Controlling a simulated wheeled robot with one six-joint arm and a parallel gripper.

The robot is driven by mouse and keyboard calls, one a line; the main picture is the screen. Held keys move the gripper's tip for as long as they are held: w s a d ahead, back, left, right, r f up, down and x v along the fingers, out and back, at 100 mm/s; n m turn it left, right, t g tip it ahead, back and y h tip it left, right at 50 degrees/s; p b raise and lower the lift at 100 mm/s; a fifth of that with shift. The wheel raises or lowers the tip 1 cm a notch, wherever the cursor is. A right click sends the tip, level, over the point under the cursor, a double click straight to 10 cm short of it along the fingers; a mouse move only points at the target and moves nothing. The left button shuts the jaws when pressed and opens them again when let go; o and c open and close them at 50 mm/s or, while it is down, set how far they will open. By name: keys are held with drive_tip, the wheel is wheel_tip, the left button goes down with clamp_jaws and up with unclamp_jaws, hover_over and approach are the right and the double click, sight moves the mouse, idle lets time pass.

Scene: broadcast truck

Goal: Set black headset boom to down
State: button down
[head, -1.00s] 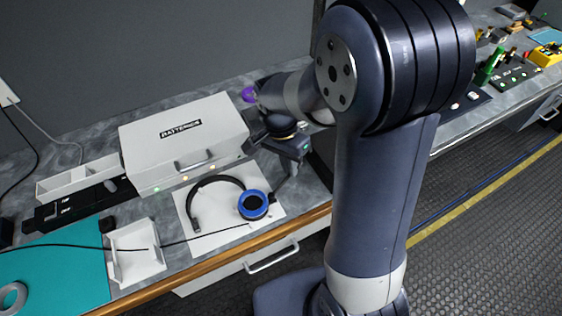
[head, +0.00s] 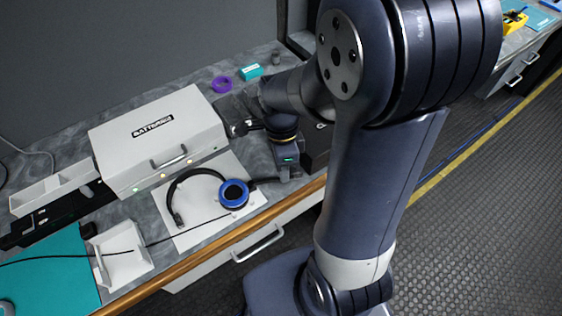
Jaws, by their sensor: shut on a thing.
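The black headset lies on a white sheet (head: 194,231), its curved black headband (head: 193,173) to the left and its blue-ringed earcup (head: 234,194) to the right. The black boom (head: 264,181) sticks out from the earcup to the right, nearly level in the picture. My gripper (head: 283,178) is at the boom's outer end, low over the counter and right of the earcup. It is shut on the boom; the fingertips are small and dark, so the exact contact is hard to see.
A white batteries case (head: 158,135) stands behind the headset. A white tray (head: 122,255) and a teal mat (head: 50,275) are at the left. A purple ring (head: 222,85) and a teal box (head: 251,71) lie behind my arm. The wooden counter edge (head: 215,243) runs in front.

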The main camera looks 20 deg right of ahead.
drive_tip(key=shift+s+m, duration=0.4)
drive_tip(key=shift+m, duration=0.2)
drive_tip(key=c, duration=1.5)
unclamp_jaws()
drive_tip(key=shift+c, duration=0.2)
wheel_tip(320, 180, up, 11)
drive_tip(key=w, duration=0.2)
drive_tip(key=shift+d+f+p, duration=0.15)
drive_tip(key=shift+f+p, duration=0.05)
drive_tip(key=shift+p, duration=0.25)
drive_tip(key=f, duration=0.3)
drive_tip(key=s+f, duration=0.1)
drive_tip(key=f, duration=0.3)
drive_tip(key=s+f, duration=0.1)
drive_tip(key=f, duration=0.2)
drive_tip(key=shift+a+f+b, duration=0.2)
drive_tip(key=shift+f+b, duration=0.2)
drive_tip(key=shift+w+r, duration=0.1)
drive_tip(key=shift+w, duration=0.05)
